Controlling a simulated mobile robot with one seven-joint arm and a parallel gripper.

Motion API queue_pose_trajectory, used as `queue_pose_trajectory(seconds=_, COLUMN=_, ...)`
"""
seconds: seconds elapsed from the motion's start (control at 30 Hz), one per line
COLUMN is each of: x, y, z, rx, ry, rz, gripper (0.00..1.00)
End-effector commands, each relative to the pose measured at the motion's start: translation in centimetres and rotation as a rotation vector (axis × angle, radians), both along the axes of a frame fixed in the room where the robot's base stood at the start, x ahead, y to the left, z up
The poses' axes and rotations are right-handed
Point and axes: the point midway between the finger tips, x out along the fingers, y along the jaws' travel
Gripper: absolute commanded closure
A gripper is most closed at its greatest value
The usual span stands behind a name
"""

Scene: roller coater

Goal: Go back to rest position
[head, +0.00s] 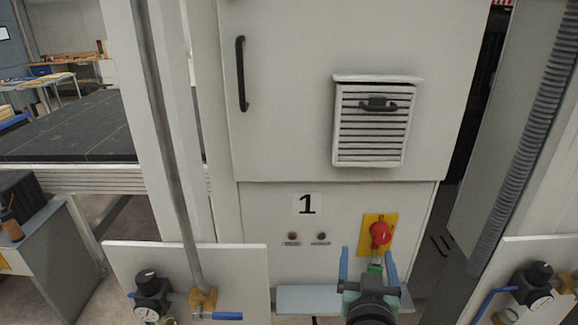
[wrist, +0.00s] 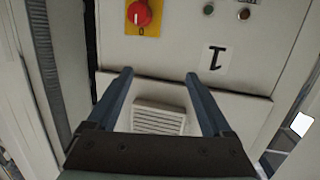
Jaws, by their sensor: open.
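My gripper (head: 367,262) is at the bottom of the head view, in front of the lower panel of a light grey cabinet (head: 280,105). Its two blue fingers are apart with nothing between them. The gripper also shows in the wrist view (wrist: 158,80), open and empty. A red rotary switch (head: 380,234) on a yellow plate sits just above and right of the fingers in the head view. The switch is at the upper left in the wrist view (wrist: 138,14). I cannot tell any contact between fingers and cabinet.
Panels with gauges stand left (head: 150,290) and right (head: 532,278); a blue-handled valve (head: 222,315) is on the left one. A louvred vent (head: 372,125) juts from the cabinet. A corrugated hose (head: 528,140) runs at the right. A dark conveyor bed (head: 75,128) lies left.

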Motion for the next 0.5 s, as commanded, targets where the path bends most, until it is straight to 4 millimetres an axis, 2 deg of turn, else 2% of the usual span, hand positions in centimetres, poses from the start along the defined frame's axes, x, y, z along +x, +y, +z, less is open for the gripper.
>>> queue_pose_trajectory(seconds=0.03, x=0.4, y=1.1, z=3.2, rx=-0.017, ry=-0.071, rz=0.017, gripper=0.16)
queue_pose_trajectory(seconds=0.07, x=0.5, y=1.7, z=5.2, rx=-0.025, ry=-0.110, rz=0.025, gripper=0.16)
queue_pose_trajectory(seconds=0.1, x=0.4, y=2.6, z=8.0, rx=-0.036, ry=-0.168, rz=0.037, gripper=0.16)
queue_pose_trajectory(seconds=0.23, x=-1.2, y=5.8, z=17.3, rx=-0.068, ry=-0.365, rz=0.080, gripper=0.16)
queue_pose_trajectory(seconds=0.3, x=-3.1, y=7.6, z=22.0, rx=-0.080, ry=-0.475, rz=0.102, gripper=0.16)
queue_pose_trajectory(seconds=0.37, x=-5.2, y=9.1, z=25.8, rx=-0.086, ry=-0.571, rz=0.119, gripper=0.16)
queue_pose_trajectory(seconds=0.4, x=-6.7, y=10.0, z=28.1, rx=-0.089, ry=-0.632, rz=0.131, gripper=0.16)
queue_pose_trajectory(seconds=0.5, x=-10.8, y=11.9, z=32.7, rx=-0.092, ry=-0.769, rz=0.157, gripper=0.16)
